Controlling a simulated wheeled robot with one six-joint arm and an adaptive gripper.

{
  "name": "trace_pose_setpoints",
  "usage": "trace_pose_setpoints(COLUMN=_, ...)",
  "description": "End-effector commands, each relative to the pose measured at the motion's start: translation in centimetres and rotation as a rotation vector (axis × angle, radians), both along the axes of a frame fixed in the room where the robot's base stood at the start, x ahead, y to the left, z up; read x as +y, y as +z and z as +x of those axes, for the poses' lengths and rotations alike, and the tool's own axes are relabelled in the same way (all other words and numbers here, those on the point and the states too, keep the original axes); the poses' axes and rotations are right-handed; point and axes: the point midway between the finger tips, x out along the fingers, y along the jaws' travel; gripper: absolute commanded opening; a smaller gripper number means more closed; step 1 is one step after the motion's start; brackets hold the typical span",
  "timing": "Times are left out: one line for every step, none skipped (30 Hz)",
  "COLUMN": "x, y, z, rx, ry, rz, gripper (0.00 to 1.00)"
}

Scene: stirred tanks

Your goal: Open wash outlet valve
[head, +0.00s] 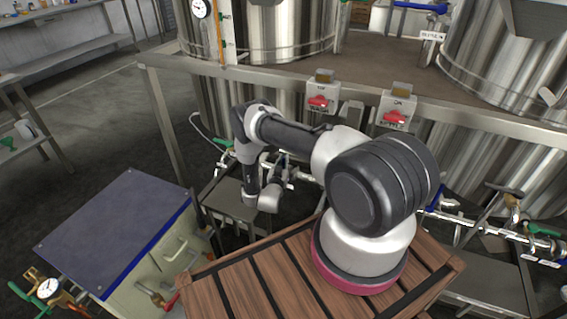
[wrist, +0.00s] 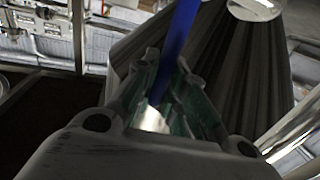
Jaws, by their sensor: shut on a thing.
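My gripper (wrist: 168,68) fills the middle of the wrist view. It is shut on a long blue handle (wrist: 184,22), which passes between the fingers and runs up out of the picture. The handle looks like a valve lever. Its valve body and any label on it are not visible, so I cannot tell how far it is turned. In the head view, my gripper (head: 284,174) is low beside the steel piping under the tank platform, left of my arm's base. The handle in its grip is hidden there.
A steel tank (wrist: 222,65) stands close behind the gripper. Red switches (head: 318,101) are on the platform edge. A grey-topped cabinet (head: 115,225) stands at left. More piping and valves (head: 490,232) are at right. Open floor lies at far left.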

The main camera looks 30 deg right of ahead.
Motion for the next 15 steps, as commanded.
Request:
trace_pose_setpoints(x=0.0, y=0.0, z=0.0, rx=0.0, ry=0.0, rz=0.0, gripper=0.0)
trace_pose_setpoints(x=0.0, y=0.0, z=0.0, rx=0.0, ry=0.0, rz=0.0, gripper=0.0)
trace_pose_setpoints(x=0.0, y=0.0, z=0.0, rx=0.001, ry=0.0, rz=-0.002, gripper=0.0)
trace_pose_setpoints(x=0.1, y=0.0, z=0.1, rx=0.005, ry=0.0, rz=-0.005, gripper=0.0)
trace_pose_setpoints(x=0.1, y=0.0, z=0.2, rx=0.013, ry=0.0, rz=-0.011, gripper=0.0)
trace_pose_setpoints(x=0.3, y=0.0, z=0.4, rx=0.031, ry=-0.001, rz=-0.025, gripper=0.0)
trace_pose_setpoints(x=0.5, y=0.0, z=0.6, rx=0.05, ry=-0.001, rz=-0.039, gripper=0.0)
trace_pose_setpoints(x=0.7, y=0.0, z=0.9, rx=0.072, ry=0.0, rz=-0.058, gripper=0.0)
trace_pose_setpoints(x=1.1, y=-0.1, z=1.4, rx=0.108, ry=0.001, rz=-0.085, gripper=0.0)
trace_pose_setpoints(x=1.4, y=-0.1, z=1.7, rx=0.135, ry=0.001, rz=-0.107, gripper=0.0)
trace_pose_setpoints(x=1.6, y=-0.2, z=2.0, rx=0.163, ry=0.001, rz=-0.128, gripper=0.0)
trace_pose_setpoints(x=1.9, y=-0.3, z=2.4, rx=0.197, ry=0.0, rz=-0.155, gripper=0.0)
trace_pose_setpoints(x=2.1, y=-0.5, z=2.7, rx=0.223, ry=0.001, rz=-0.174, gripper=0.0)
trace_pose_setpoints(x=2.3, y=-0.6, z=2.9, rx=0.244, ry=0.001, rz=-0.191, gripper=0.0)
trace_pose_setpoints(x=2.5, y=-0.7, z=3.1, rx=0.268, ry=0.0, rz=-0.21, gripper=0.0)
